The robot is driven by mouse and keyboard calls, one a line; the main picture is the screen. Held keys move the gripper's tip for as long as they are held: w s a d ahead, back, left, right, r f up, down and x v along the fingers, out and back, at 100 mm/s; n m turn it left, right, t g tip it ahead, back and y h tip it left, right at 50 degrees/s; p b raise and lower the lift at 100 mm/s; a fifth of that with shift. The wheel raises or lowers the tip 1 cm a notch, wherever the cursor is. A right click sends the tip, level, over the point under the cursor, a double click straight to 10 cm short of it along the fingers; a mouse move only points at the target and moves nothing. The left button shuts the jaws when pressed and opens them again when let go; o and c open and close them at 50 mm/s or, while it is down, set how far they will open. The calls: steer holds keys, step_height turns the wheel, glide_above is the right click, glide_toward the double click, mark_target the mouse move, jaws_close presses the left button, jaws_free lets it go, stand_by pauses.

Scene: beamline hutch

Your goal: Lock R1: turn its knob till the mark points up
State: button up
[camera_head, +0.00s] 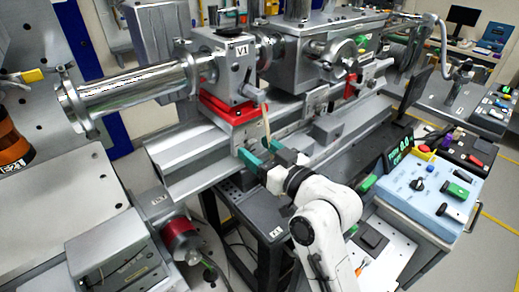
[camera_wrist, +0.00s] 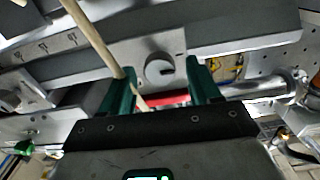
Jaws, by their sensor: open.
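A round grey knob (camera_wrist: 158,70) shows in the wrist view on a light metal plate, just beyond my fingertips. A short dark mark on its face points to the right in that picture. I cannot read an R1 label near it. My gripper (camera_wrist: 165,76) has two green fingers, spread apart on either side of the knob with a gap, not closed on it. In the head view my gripper (camera_head: 260,153) is at the front face of the rail below the V1 block (camera_head: 232,65), and I cannot make out the knob there.
A thin tan rod (camera_wrist: 92,36) slants past the left finger in the wrist view; it also shows in the head view (camera_head: 267,124). A red plate (camera_head: 230,110) lies under the V1 block. A blue control box (camera_head: 428,190) stands right of my arm.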

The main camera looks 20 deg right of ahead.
steer(key=shift+c, duration=0.4)
steer(key=c, duration=1)
steer(key=shift+o, duration=0.2)
steer(key=shift+m+p, duration=0.35)
steer(key=shift+m, duration=0.05)
steer(key=m+p, duration=0.2)
steer(key=m, duration=0.1)
steer(key=shift+r, duration=0.15)
steer(key=m+p, duration=0.3)
steer(key=m, duration=0.2)
steer(key=shift+d+p, duration=0.1)
steer(key=shift+p, duration=0.3)
steer(key=m+p, duration=0.3)
steer(key=m, duration=0.1)
steer(key=shift+m, duration=0.4)
steer(key=shift+f+m+p, duration=0.2)
steer(key=shift+m+p, duration=1.2)
steer(key=shift+m, duration=0.5)
steer(key=shift+d+f, duration=0.1)
